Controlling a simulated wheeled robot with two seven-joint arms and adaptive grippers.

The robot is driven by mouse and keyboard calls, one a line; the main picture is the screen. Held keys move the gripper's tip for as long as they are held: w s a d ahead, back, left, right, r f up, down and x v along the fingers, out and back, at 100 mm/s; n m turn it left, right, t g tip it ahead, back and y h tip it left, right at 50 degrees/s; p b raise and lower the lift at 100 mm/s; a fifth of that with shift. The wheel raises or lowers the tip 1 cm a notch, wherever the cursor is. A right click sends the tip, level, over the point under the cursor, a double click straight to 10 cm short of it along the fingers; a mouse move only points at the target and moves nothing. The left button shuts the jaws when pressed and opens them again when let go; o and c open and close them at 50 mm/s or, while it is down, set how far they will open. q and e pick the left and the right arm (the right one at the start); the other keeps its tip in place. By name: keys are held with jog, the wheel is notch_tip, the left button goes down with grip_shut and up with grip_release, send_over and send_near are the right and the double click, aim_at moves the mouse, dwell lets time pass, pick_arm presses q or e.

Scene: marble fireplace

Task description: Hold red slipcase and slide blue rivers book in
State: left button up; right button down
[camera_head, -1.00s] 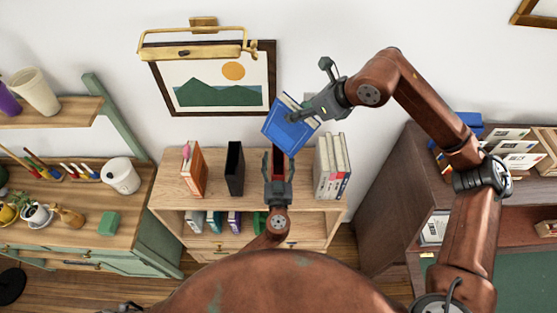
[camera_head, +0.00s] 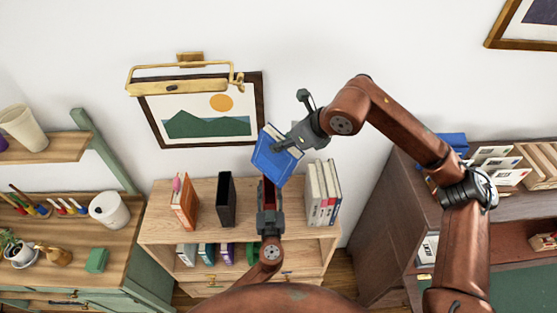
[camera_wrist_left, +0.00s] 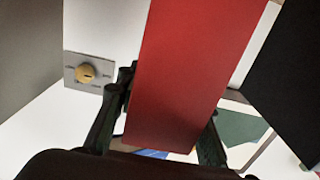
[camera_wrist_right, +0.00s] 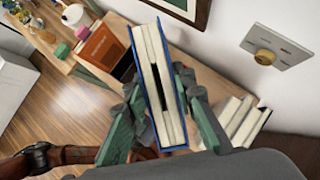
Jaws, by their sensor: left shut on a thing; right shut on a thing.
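The red slipcase (camera_head: 268,190) stands on the wooden bookcase top. My left gripper (camera_head: 268,222) is shut on it from the front; the slipcase (camera_wrist_left: 185,75) fills the middle of the left wrist view between the fingers. The blue book (camera_head: 272,157) is held tilted just above the slipcase by my right gripper (camera_head: 287,143), which is shut on it. In the right wrist view the book (camera_wrist_right: 160,80) shows its pale page edges and blue cover between the fingers. The slipcase is not clearly seen in that view. Whether book and slipcase touch, I cannot tell.
A black case (camera_head: 226,198) and an orange book (camera_head: 185,206) stand left on the bookcase top (camera_head: 207,222). Several pale books (camera_head: 322,193) stand close at the right. A framed picture (camera_head: 205,118) with a brass lamp (camera_head: 185,78) hangs behind.

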aim_at(266, 144)
jog(key=a+f+m+h, duration=0.1)
jog(key=w+a+f+m+h, duration=0.1)
jog(key=m, duration=0.1)
jog(key=w+a+m+h, duration=0.1)
jog(key=a+m, duration=0.1)
jog(key=shift+a+f+h, duration=0.1)
jog(key=shift+f+h, duration=0.2)
jog(key=shift+f, duration=0.1)
jog(key=m, duration=0.1)
jog(key=w+m+h, duration=0.1)
jog(key=m, duration=0.1)
jog(key=shift+w+a+f+h, duration=0.1)
jog(key=shift+a+f+h, duration=0.05)
jog(key=shift+f+h, duration=0.2)
jog(key=shift+w+f+m+g+h, duration=0.1)
jog(key=shift+w+m+g+h, duration=0.25)
jog(key=shift+m, duration=0.45)
jog(key=shift+s+f, duration=0.1)
jog(key=shift+f, duration=1)
jog(key=shift+f, duration=0.15)
notch_tip(266, 144, down, 16)
jog(key=c, duration=1.5)
grip_release()
jog(key=shift+f, duration=0.1)
jog(key=shift+c, duration=0.2)
dwell(1.8)
